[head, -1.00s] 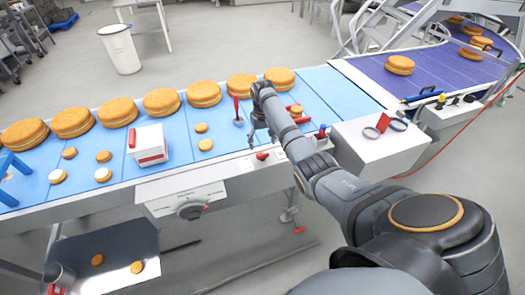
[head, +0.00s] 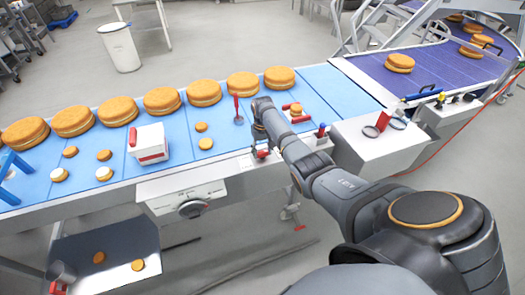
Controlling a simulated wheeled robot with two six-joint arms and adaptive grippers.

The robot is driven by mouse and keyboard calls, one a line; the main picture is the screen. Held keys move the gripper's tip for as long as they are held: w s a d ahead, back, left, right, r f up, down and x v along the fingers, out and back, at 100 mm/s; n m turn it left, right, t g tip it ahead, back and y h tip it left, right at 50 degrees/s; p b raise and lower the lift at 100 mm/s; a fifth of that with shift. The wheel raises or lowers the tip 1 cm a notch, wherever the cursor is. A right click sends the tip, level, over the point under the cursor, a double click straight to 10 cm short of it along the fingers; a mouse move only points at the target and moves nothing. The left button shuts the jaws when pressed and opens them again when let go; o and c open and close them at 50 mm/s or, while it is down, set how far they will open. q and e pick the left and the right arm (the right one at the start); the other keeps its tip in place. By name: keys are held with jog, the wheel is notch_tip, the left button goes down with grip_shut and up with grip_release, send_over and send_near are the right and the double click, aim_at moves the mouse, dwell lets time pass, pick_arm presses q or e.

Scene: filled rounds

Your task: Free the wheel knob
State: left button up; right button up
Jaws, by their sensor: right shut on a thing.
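A grey handwheel or dial (head: 190,209) is on the white front panel (head: 165,203) below the blue belt. A small red knob (head: 263,154) is on the belt's near edge, to the right of that panel. My right gripper (head: 262,150) reaches down at this edge and is shut on the red knob. The fingers and my arm partly hide the knob and its mount. I cannot tell how the knob joins the frame. My left gripper is not in view.
Several large filled rounds (head: 162,101) line the belt's far side (head: 335,90). Small rounds (head: 205,143), a white box (head: 150,143), a red-handled tool (head: 237,108) and a red holder (head: 298,114) are nearer. A metal tray (head: 105,250) hangs below left.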

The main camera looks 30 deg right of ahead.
jog(key=shift+c, duration=1)
jog(key=shift+n, duration=0.3)
jog(key=shift+n+p, duration=0.5)
jog(key=shift+n, duration=0.5)
jog(key=n+p, duration=0.1)
jog(key=n, duration=1.4)
jog(key=shift+p, duration=0.3)
